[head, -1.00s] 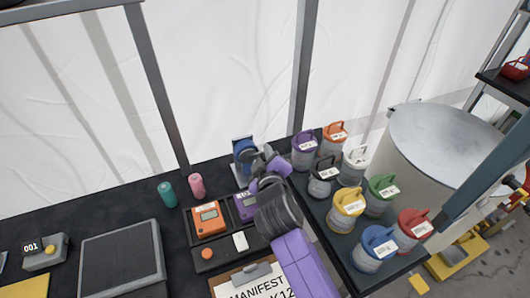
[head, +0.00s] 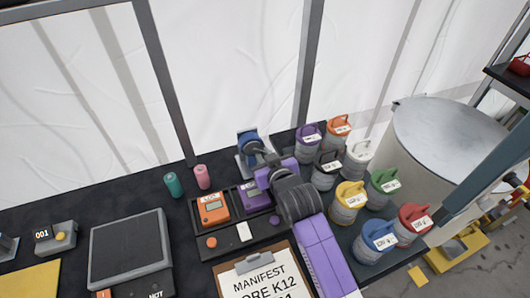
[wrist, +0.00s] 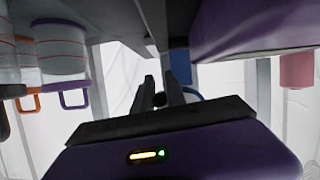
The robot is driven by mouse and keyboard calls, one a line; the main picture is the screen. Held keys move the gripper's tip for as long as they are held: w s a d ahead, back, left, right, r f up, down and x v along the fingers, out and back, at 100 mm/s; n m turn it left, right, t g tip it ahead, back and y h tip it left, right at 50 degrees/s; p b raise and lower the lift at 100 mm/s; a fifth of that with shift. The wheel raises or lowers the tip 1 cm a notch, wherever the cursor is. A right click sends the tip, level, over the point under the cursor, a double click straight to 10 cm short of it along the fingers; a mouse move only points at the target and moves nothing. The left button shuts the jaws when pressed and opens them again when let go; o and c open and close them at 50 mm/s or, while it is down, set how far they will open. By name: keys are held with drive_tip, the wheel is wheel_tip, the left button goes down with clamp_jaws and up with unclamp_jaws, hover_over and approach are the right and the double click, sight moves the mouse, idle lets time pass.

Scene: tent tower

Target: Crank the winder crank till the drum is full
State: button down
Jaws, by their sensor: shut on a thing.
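The winder (head: 249,144) stands at the back edge of the dark table, with a blue drum on a grey bracket. Its blue part also shows beyond the fingers in the wrist view (wrist: 180,66). My gripper (head: 268,157) is at the winder's front right side, partly hidden by my purple arm. In the wrist view my gripper's dark fingers (wrist: 160,92) are closed around a small dark knob, which looks like the crank handle (wrist: 160,100). How full the drum is cannot be told.
Several lidded canisters, such as the yellow one (head: 348,201), stand close to the right of my arm. An orange meter (head: 213,208) and a clipboard (head: 258,281) lie in front of the winder. Pink (head: 202,177) and teal (head: 174,185) cylinders stand to the left.

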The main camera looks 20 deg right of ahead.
drive_tip(key=shift+w+a+r, duration=0.1)
drive_tip(key=shift+a+r, duration=0.05)
idle(0.4)
drive_tip(key=c, duration=1.7)
unclamp_jaws()
drive_tip(key=shift+o, duration=0.3)
drive_tip(key=shift+s, duration=0.55)
drive_tip(key=v, duration=0.7)
drive_tip(key=shift+w+r+b, duration=0.1)
drive_tip(key=shift+b, duration=0.3)
